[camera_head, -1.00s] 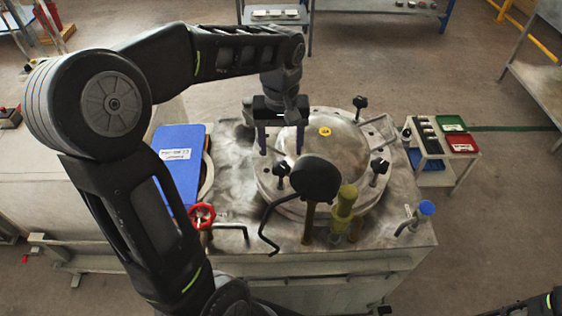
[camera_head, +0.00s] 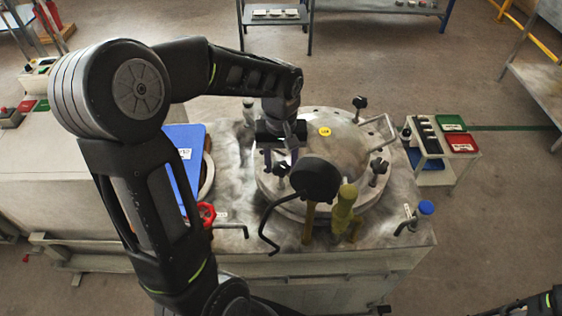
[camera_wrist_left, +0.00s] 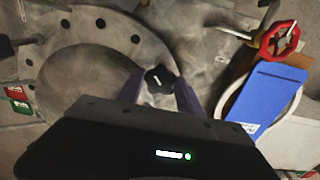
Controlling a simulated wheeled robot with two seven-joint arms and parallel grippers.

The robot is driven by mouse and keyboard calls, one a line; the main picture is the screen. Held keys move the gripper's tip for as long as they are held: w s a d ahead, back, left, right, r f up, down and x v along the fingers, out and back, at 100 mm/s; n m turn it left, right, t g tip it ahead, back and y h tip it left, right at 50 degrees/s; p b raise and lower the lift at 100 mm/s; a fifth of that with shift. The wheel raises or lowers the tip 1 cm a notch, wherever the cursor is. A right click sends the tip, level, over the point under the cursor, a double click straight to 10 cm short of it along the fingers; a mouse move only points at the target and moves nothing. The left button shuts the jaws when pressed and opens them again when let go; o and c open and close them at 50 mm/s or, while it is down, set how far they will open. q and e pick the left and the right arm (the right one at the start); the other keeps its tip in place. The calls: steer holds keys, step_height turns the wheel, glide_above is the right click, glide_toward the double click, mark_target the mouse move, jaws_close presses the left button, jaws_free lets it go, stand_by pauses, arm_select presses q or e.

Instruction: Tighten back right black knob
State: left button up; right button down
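The black knob (camera_head: 360,102) at the back right of the round metal lid (camera_head: 340,148) stands upright, with no gripper near it. More black knobs stand at the front right (camera_head: 378,168) and front left (camera_head: 281,170) of the lid. My left gripper (camera_head: 280,157) points down at the lid's left side, close to the front left knob. In the left wrist view, its purple fingers (camera_wrist_left: 162,92) are apart, with a star-shaped black knob (camera_wrist_left: 160,79) showing between their tips. I cannot tell if they touch it. My right gripper is out of frame.
A large black round handle (camera_head: 316,180) and a yellow-green valve (camera_head: 345,205) stand in front of the lid. A red handwheel (camera_head: 206,213) and a blue board (camera_head: 187,150) lie left. A small cart (camera_head: 440,164) with coloured bins stands right.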

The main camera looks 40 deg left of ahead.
arm_select(q)
jaws_close()
steer(key=shift+m, duration=0.3)
steer(key=m, duration=0.8)
steer(key=shift+m, duration=0.3)
steer(key=m, duration=0.4)
steer(key=shift+m, duration=2.4)
